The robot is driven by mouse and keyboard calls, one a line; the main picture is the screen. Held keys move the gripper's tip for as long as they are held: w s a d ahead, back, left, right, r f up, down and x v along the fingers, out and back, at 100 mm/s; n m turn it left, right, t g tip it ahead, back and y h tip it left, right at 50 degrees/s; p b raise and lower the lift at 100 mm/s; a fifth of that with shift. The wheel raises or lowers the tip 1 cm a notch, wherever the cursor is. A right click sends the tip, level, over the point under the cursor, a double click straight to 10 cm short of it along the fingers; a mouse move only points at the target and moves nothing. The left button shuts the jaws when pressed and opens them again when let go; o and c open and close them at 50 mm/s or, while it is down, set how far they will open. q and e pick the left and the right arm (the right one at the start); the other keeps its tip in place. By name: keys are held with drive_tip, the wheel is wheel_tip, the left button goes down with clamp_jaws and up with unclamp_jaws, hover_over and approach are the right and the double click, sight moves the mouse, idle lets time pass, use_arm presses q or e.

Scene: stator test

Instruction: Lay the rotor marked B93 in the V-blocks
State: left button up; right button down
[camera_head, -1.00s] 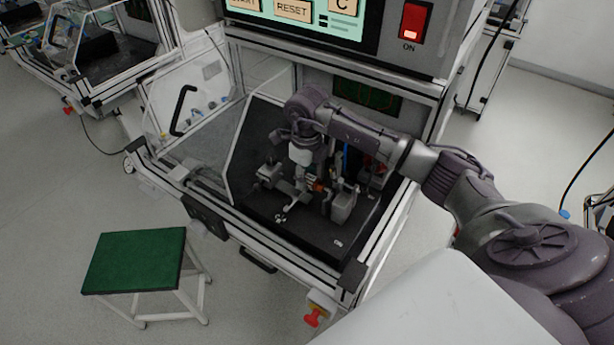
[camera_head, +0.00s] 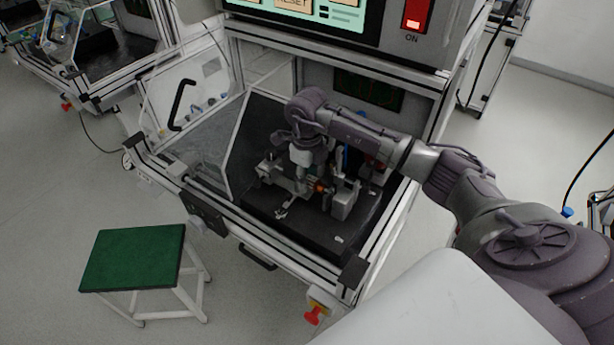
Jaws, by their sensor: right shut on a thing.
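My right gripper (camera_head: 305,187) points down inside the open test bench, over the black plate (camera_head: 308,232). It is shut on a small rotor with an orange-copper part (camera_head: 320,187). The rotor sits low, between a grey block on the left (camera_head: 265,171) and a larger grey block on the right (camera_head: 342,205); these look like parts of the support fixture. I cannot make out the V-notches, or whether the rotor's shaft touches them. The B93 mark is not readable. My left gripper is not in view.
A clear guard panel (camera_head: 232,150) stands left of the plate. The bench's upper cabinet with a red switch (camera_head: 417,14) overhangs behind. A green-topped stool (camera_head: 133,257) stands on the floor at front left. The front of the plate is mostly clear.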

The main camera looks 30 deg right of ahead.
drive_tip(key=shift+f, duration=0.2)
idle(0.6)
drive_tip(key=c, duration=0.7)
unclamp_jaws()
wheel_tip(320, 180, up, 12)
drive_tip(key=shift+r, duration=0.1)
idle(0.4)
